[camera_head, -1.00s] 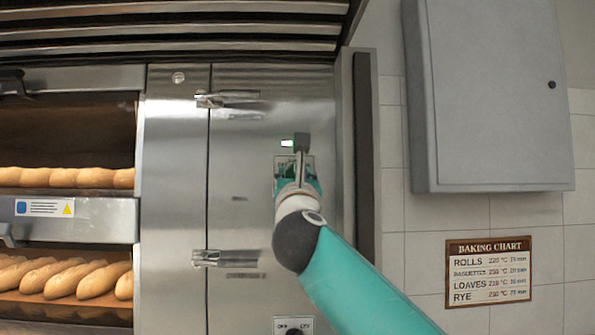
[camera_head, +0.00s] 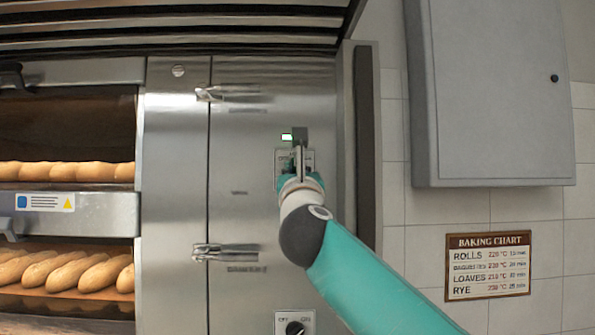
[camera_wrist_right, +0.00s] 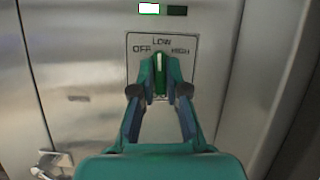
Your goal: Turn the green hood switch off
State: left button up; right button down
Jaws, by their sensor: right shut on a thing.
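The green hood switch (camera_wrist_right: 159,62) is a knob on a plate (camera_wrist_right: 135,40) marked OFF, LOW and HIGH, on the steel panel. Its white line points nearly straight up, at LOW. My right gripper (camera_wrist_right: 160,80) is shut on the knob, with one finger on each side of it. In the head view my right gripper (camera_head: 299,165) covers most of the plate, and the knob is hidden. My left gripper is not in view.
A lit indicator (camera_head: 287,137) sits just above the plate. A second switch (camera_head: 295,328) marked OFF is lower on the panel. Door latches (camera_head: 225,253) stick out to the left. A grey wall box (camera_head: 490,100) and a baking chart (camera_head: 487,267) are at the right.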

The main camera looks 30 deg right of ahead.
jog(key=n+y, duration=0.1)
jog(key=n, duration=0.1)
jog(key=n+p, duration=0.1)
jog(key=n, duration=0.1)
jog(key=shift+d+t+y, duration=0.1)
jog(key=shift+t+y, duration=0.2)
jog(key=shift+y, duration=0.1)
jog(key=shift+f+n+y, duration=0.1)
jog(key=shift+n+y, duration=0.7)
jog(key=shift+n, duration=0.9)
jog(key=shift+n+y, duration=0.8)
jog(key=shift+n, duration=0.9)
jog(key=shift+w+f+n, duration=0.1)
jog(key=shift+n, duration=0.3)
jog(key=c, duration=1.2)
grip_release()
jog(key=shift+s+r, duration=0.2)
jog(key=shift+s, duration=0.15)
jog(key=v, duration=1.1)
jog(key=shift+s+f, duration=0.25)
